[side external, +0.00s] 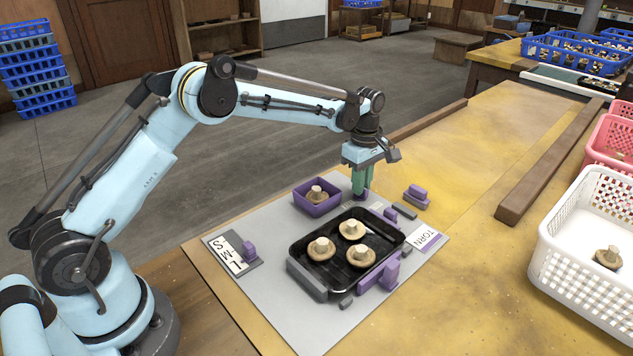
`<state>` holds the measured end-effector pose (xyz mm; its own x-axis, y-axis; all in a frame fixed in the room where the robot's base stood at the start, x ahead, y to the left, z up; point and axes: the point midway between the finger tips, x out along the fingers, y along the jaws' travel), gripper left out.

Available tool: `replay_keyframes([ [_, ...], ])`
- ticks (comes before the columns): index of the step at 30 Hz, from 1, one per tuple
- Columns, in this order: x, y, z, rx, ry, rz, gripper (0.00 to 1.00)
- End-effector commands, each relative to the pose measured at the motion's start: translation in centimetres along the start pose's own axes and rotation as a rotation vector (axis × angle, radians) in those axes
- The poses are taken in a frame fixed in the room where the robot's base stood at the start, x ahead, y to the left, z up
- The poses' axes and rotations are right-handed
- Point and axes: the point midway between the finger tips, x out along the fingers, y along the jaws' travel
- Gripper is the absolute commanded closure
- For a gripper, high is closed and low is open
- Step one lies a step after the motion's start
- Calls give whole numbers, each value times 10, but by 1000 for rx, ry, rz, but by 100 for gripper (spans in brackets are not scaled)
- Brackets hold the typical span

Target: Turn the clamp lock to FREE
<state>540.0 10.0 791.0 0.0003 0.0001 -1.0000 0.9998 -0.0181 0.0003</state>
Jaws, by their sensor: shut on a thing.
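My gripper (361,185) has green fingers and points down at the far edge of the grey board (300,325), behind the black tray. It is shut on a small purple knob (363,196), mostly hidden by the fingers. I cannot tell for sure whether this knob is the clamp lock, or which way it is turned; no FREE mark is readable. A purple clamp block (380,272) stands at the tray's near right side. A smaller purple piece (390,214) is at its far right corner.
The black tray (318,280) holds three mushrooms. A purple box (304,205) with one mushroom stands left of my gripper. A white basket (570,285) and wooden rail (545,170) bound the right.

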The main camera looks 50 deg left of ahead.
Motion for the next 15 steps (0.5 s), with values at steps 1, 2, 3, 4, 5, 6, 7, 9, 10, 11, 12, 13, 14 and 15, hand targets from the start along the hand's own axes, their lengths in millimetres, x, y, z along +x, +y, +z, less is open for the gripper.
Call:
replay_keyframes([
  [1, 0, 0, 0, 12, 0, -1, 100],
  [2, 0, 0, 0, 21, 0, -1, 100],
  [3, 0, 0, 0, 37, 0, -1, 100],
  [4, 0, 0, 0, 50, 0, -1, 100],
  [5, 0, 0, 0, 65, 0, -1, 100],
  [6, 0, 0, 0, 88, 0, -1, 100],
  [7, 0, 0, 0, 108, 0, -1, 100],
  [9, 0, 0, 0, 158, 0, -1, 100],
  [10, 0, 0, 0, 182, 0, -1, 100],
  [11, 0, 0, 0, 208, 0, -1, 100],
  [12, 0, 0, 0, 243, 0, -1, 100],
  [13, -1, 0, 0, 271, 0, -1, 100],
  [14, -1, 0, 0, 299, 0, -1, 100],
  [15, -1, 0, 0, 337, 0, -1, 100],
])
